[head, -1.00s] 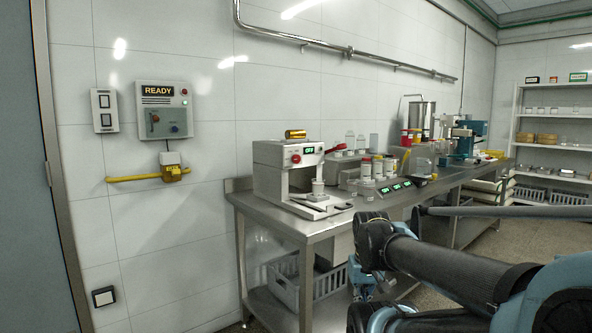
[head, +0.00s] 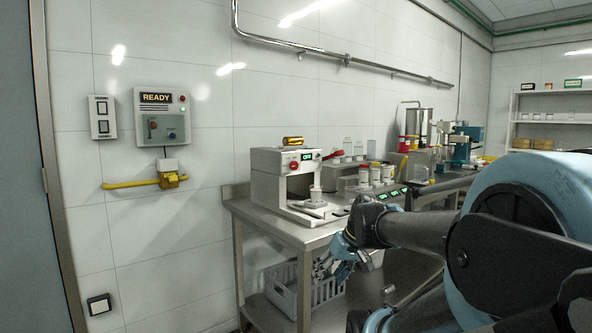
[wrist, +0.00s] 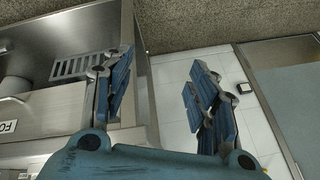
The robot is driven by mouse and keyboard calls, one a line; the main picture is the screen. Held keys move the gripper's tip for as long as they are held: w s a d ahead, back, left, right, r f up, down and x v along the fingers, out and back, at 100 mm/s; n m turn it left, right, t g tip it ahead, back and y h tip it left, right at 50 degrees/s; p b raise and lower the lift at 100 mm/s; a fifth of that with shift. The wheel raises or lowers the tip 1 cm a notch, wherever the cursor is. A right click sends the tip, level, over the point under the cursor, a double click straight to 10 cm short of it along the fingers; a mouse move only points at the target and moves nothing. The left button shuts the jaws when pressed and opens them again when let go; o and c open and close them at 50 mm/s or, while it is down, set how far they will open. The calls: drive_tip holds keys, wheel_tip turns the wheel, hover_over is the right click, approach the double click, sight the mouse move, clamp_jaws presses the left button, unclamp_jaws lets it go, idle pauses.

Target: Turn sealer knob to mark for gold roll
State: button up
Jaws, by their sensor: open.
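The white sealer (head: 268,187) stands on the near end of the steel bench. A gold roll (head: 293,141) lies on its top. A red knob (head: 294,165) is on its upper front, beside a small green-lit display (head: 307,156). The knob's pointer and any mark are too small to read. A pale cup (head: 315,193) stands at the sealer's front. My gripper (head: 345,258) is in front of the bench edge, below and right of the knob and apart from it. In the wrist view my gripper (wrist: 163,92) has its blue fingers spread, with nothing between them.
The steel bench (head: 262,214) has jars and a scale row right of the sealer. A white crate (head: 290,288) sits on its lower shelf. A control panel reading READY (head: 163,116) and a yellow pipe valve (head: 170,181) are on the left wall.

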drive_tip(key=w+a+r+n+t+y, duration=0.2)
drive_tip(key=w+a+r+y, duration=0.15)
drive_tip(key=w+r, duration=0.55)
drive_tip(key=n+t+y, duration=0.2)
drive_tip(key=t+y, duration=0.1)
drive_tip(key=t, duration=0.6)
approach(295, 165)
drive_tip(key=x, duration=0.9)
drive_tip(key=shift+w, duration=0.15)
drive_tip(key=c, duration=1)
